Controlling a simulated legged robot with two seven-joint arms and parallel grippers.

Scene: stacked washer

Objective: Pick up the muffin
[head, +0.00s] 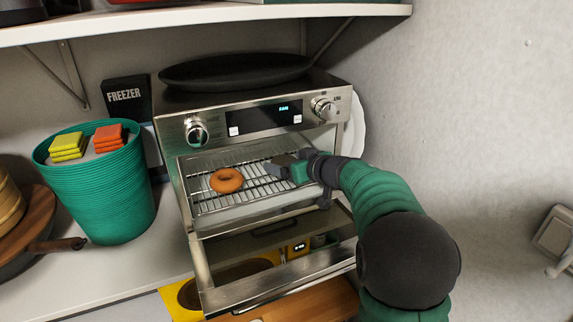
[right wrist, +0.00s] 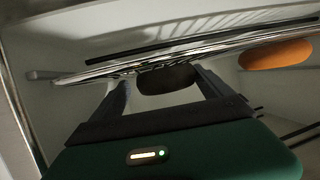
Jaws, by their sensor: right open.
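My right gripper (head: 281,168) reaches into the open toaster oven (head: 262,122) from the right, over the wire rack (head: 205,205). In the right wrist view its two fingers (right wrist: 164,88) are apart. A dark rounded thing (right wrist: 168,78) shows between and beyond them; it may be the muffin, but it is too dark to be sure. I cannot tell whether the fingers touch it. In the head view I make out no muffin; my gripper may hide it. My left gripper is out of view.
An orange-brown donut (head: 227,180) lies on the rack left of my gripper, and shows in the right wrist view (right wrist: 275,55). A black pan (head: 235,72) sits on top. A green bin (head: 100,190) stands left.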

